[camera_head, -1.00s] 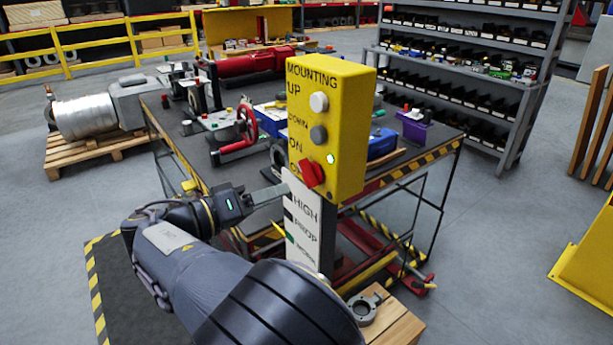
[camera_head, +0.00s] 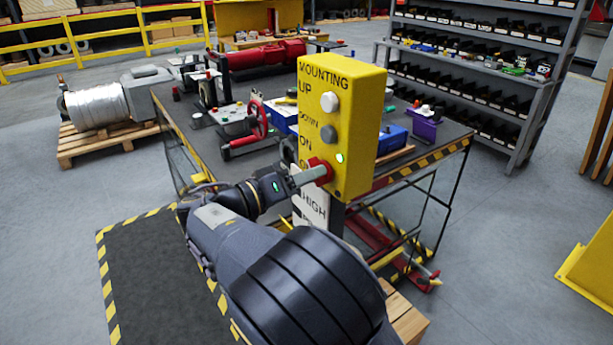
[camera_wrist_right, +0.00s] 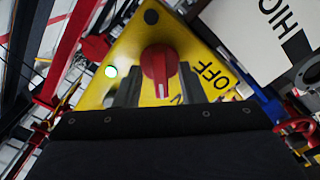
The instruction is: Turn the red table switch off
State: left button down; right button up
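The red switch (camera_head: 320,170) is a knob low on the front of the yellow control box (camera_head: 352,130), beside a lit green lamp (camera_head: 339,158). My right gripper (camera_head: 312,175) reaches it from the left, and its fingers cover part of the knob and the lettering there. In the right wrist view the red switch (camera_wrist_right: 160,70) shows between the two separated fingers of my right gripper (camera_wrist_right: 157,85), with "OFF" lettering to its right. I cannot tell whether the fingers touch the knob. My left gripper is not in view.
The box stands on a post before a dark work table (camera_head: 245,150) with tools and a blue case. White and grey buttons sit above the switch. A wooden block (camera_head: 408,318) is at the post's foot. Shelves (camera_head: 480,60) stand behind; open floor lies right.

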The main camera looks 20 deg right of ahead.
grip_shut()
jog(key=shift+n, duration=0.3)
jog(key=shift+f+n+p, duration=0.15)
jog(key=shift+n+p, duration=5.55)
jog(key=shift+n, duration=2.9)
jog(key=shift+o, duration=0.3)
grip_release()
